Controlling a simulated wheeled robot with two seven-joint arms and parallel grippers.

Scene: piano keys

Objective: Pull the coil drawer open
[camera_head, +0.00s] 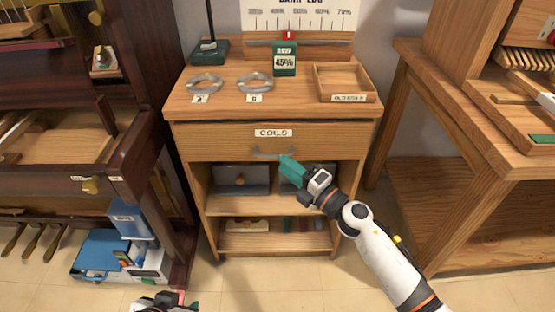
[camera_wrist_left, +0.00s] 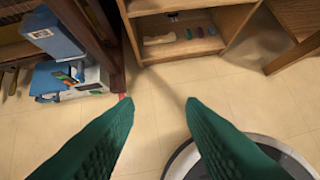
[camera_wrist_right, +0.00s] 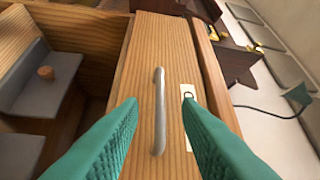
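The coil drawer (camera_head: 220,142) is a wooden front with a "COILS" label (camera_head: 273,133), flush in the small wooden cabinet. Its grey bar handle (camera_head: 265,155) sits below the label. My right gripper (camera_head: 287,162) is at the handle's right end in the head view. In the right wrist view the handle (camera_wrist_right: 159,110) stands between the open green fingers (camera_wrist_right: 160,108), with a gap on each side. Whether the fingertips reach around the bar is hard to tell. My left gripper (camera_head: 165,303) is low at the bottom edge; the left wrist view shows its fingers (camera_wrist_left: 158,100) open and empty above the floor.
On the cabinet top are two metal rings (camera_head: 205,83), a green "45%" box (camera_head: 285,60) and a small wooden tray (camera_head: 345,82). Open shelves with grey boxes (camera_head: 240,180) lie below the drawer. A blue case (camera_head: 100,253) stands at left, a wooden bench (camera_head: 480,150) at right.

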